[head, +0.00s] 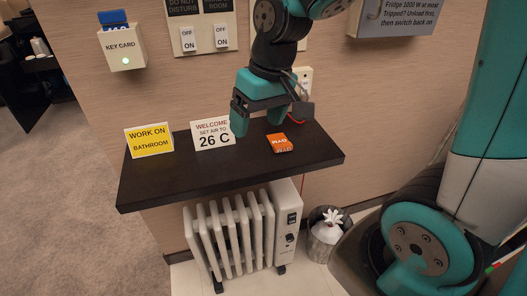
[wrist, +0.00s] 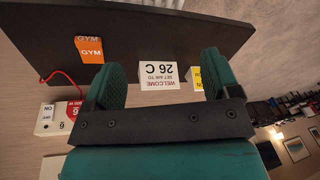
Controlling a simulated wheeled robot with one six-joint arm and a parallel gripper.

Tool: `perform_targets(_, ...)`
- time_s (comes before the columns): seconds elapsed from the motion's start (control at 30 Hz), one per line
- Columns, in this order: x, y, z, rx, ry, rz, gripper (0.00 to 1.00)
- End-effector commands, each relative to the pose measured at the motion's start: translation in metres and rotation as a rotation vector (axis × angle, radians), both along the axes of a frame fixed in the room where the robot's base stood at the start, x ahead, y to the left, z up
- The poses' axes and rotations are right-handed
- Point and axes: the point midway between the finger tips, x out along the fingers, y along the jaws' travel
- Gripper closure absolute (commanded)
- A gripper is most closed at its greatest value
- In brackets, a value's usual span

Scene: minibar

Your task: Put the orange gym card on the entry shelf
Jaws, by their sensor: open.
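The orange gym card (head: 279,143) rests on the dark entry shelf (head: 230,171), right of the white welcome sign. In the wrist view the card (wrist: 90,50) is at upper left, with "GYM" legible, on the dark shelf (wrist: 190,33). My gripper (head: 271,114) is above the back part of the shelf, near the wall, with its fingers apart. In the wrist view my gripper (wrist: 160,75) shows nothing held between its fingers, and the card lies apart from them, beyond the left finger.
A yellow "Work on bathroom" sign (head: 149,141) and the white welcome sign (head: 213,136) stand on the shelf's left half. A key card holder (head: 122,48) and switches (head: 204,38) are on the wall. A white radiator (head: 233,232) and a bin (head: 325,235) stand below.

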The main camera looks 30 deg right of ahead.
Motion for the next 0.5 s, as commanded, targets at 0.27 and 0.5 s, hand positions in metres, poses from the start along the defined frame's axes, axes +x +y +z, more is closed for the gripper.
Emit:
perform_targets(0.27,-0.127,0.088,0.032,0.143,-0.018,0.459,0.18)
perform_targets(0.5,-0.141,0.093,0.033,0.156,-0.015,0.506,0.18)
